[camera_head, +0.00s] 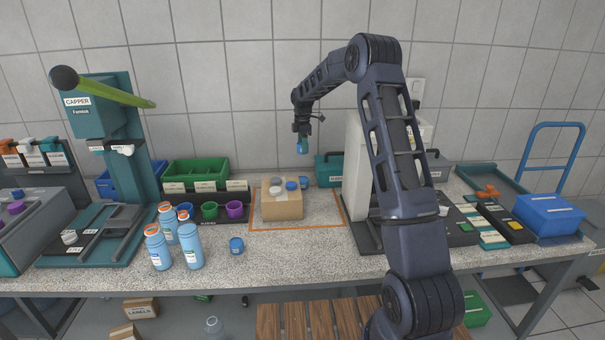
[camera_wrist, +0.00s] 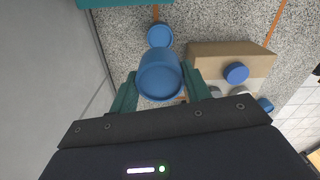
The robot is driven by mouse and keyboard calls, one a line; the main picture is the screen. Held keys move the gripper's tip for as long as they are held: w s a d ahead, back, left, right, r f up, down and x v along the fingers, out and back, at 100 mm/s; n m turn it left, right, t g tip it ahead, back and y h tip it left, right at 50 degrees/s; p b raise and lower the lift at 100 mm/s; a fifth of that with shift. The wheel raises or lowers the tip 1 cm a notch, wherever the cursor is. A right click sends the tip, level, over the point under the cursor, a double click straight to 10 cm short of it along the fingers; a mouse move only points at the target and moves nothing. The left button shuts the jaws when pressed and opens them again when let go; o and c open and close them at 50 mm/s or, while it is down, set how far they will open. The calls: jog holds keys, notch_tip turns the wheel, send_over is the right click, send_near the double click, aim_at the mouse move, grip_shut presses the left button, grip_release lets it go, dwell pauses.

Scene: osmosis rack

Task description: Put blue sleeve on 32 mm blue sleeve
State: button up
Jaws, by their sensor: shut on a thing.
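My gripper (camera_head: 302,136) is shut on a blue sleeve (camera_head: 302,147), held in the air over the back of the bench. In the wrist view the held sleeve (camera_wrist: 160,78) sits between the teal fingers. A blue round piece (camera_wrist: 159,35) lies on the bench below and a little beyond it; in the head view it seems to be the blue piece (camera_head: 304,182) behind the box. Another blue piece (camera_head: 236,245) stands on the bench front. I cannot tell which one is the 32 mm sleeve.
A cardboard box (camera_head: 283,208) with blue and grey caps on top stands inside an orange outline, close to the held sleeve's position. A teal case (camera_head: 329,170) is behind. Blue bottles (camera_head: 190,250) and coloured cups (camera_head: 209,211) stand to the left.

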notch_tip(320, 180, down, 13)
jog(key=shift+f, duration=0.2)
dwell(0.4)
jog(key=shift+f, duration=0.1)
jog(key=o, duration=1)
jog(key=shift+o, duration=0.2)
notch_tip(320, 180, up, 12)
jog(key=shift+r, duration=0.1)
